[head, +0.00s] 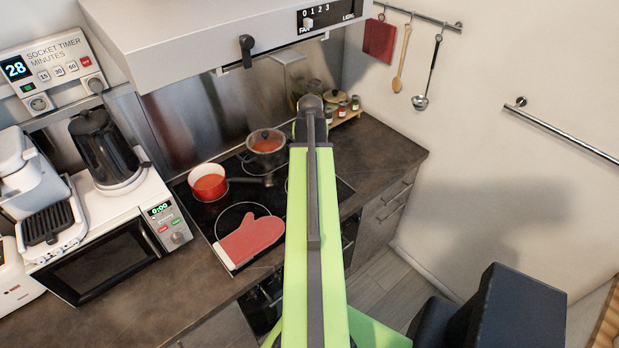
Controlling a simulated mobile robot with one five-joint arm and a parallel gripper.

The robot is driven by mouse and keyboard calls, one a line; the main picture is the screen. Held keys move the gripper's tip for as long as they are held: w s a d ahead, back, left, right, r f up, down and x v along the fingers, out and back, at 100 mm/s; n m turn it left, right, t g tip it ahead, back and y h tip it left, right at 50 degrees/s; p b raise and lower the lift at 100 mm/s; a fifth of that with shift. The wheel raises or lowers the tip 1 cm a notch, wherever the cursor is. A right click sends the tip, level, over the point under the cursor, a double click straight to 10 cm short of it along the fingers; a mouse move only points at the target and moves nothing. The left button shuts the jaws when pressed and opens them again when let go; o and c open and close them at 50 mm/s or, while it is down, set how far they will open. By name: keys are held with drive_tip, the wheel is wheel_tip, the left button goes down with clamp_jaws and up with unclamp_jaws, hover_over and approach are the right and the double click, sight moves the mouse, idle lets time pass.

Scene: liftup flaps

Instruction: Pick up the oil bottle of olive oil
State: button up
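My green arm reaches forward over the stove. My gripper (310,108) is at its dark far end, by the back right corner of the counter, and I cannot make out its fingers. I cannot clearly identify the oil bottle. A partly hidden glass item (296,90) stands just behind and left of the arm's end, and I cannot tell whether it is the bottle. Whether my gripper touches or holds anything is hidden.
A red pot (208,183), a dark pan (266,145) and a red oven mitt (249,240) are on the stove. A range hood (210,50) overhangs it. Small jars (343,106) stand on a rack right of the arm's end. Counter right of the stove (385,150) is clear.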

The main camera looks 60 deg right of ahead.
drive_tip(key=shift+r, duration=0.1)
clamp_jaws()
idle(1.2)
